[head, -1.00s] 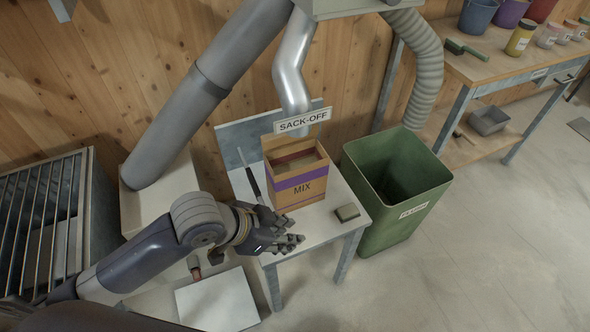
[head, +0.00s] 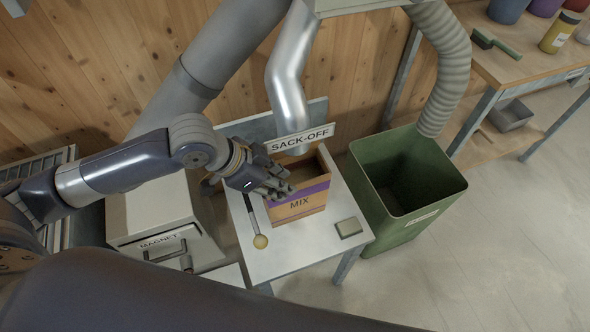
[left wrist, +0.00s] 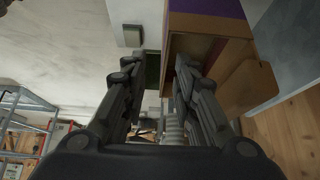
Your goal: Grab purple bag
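The purple bag is a brown open-topped sack (head: 313,203) with a purple band and the word MIX, upright on a small light table (head: 285,258) under the SACK-OFF sign (head: 300,139). My left gripper (head: 277,188) is at its upper left side and covers part of it. In the left wrist view the bag (left wrist: 200,27) fills the upper right, with its purple band at the top edge. The fingers of my left gripper (left wrist: 157,72) are apart, with the right finger overlapping the bag's opening. I cannot tell whether it touches. My right gripper is not in view.
A green bin (head: 420,214) stands close to the table's right. A small block (head: 349,227) and a round-ended tool (head: 259,240) lie on the table. A metal pipe (head: 292,80) hangs above the bag. A magnet box (head: 158,215) stands to the left.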

